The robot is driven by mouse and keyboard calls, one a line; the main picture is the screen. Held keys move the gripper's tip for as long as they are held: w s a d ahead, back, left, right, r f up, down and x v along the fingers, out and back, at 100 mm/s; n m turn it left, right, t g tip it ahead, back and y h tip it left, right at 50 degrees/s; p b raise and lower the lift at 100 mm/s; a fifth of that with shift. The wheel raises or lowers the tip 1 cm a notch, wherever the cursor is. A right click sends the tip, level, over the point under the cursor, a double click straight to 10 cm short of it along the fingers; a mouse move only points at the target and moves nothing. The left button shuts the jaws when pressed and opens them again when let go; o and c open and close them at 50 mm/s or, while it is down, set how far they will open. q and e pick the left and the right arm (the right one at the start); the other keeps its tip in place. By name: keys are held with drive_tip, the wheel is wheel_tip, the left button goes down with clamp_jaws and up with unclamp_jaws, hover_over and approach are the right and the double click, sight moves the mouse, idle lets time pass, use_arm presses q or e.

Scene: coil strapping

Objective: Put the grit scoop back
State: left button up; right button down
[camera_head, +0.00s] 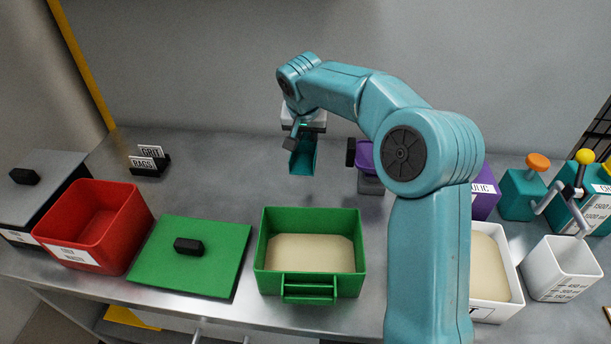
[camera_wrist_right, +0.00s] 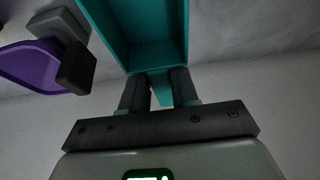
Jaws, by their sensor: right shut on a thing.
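A teal scoop (camera_head: 303,156) hangs from my right gripper (camera_head: 298,131) above the back middle of the bench; I cannot tell whether it is the grit scoop. In the right wrist view my right gripper (camera_wrist_right: 160,88) is shut on the scoop's handle, and the open teal tray of the scoop (camera_wrist_right: 140,35) fills the top. A purple scoop (camera_head: 365,155) with a black handle end rests on a grey block (camera_head: 370,184) just to the right; it also shows in the right wrist view (camera_wrist_right: 35,68). My left gripper is not in view.
A green bin (camera_head: 310,288) of pale grains stands in front. A white bin (camera_head: 508,262) of grains is partly hidden by my arm. A green lid (camera_head: 190,270), red bin (camera_head: 85,215), small GRIT and RAGS cards (camera_head: 149,160), and white measuring cup (camera_head: 560,270) stand around.

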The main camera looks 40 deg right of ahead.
drive_tip(key=f, duration=0.6)
drive_tip(key=shift+a, duration=0.3)
drive_tip(key=shift+d+f, duration=0.15)
drive_tip(key=shift+f, duration=2.35)
drive_tip(key=shift+f+b, duration=0.1)
drive_tip(key=shift+b, duration=0.3)
drive_tip(key=c, duration=0.9)
unclamp_jaws()
drive_tip(key=shift+o, duration=0.2)
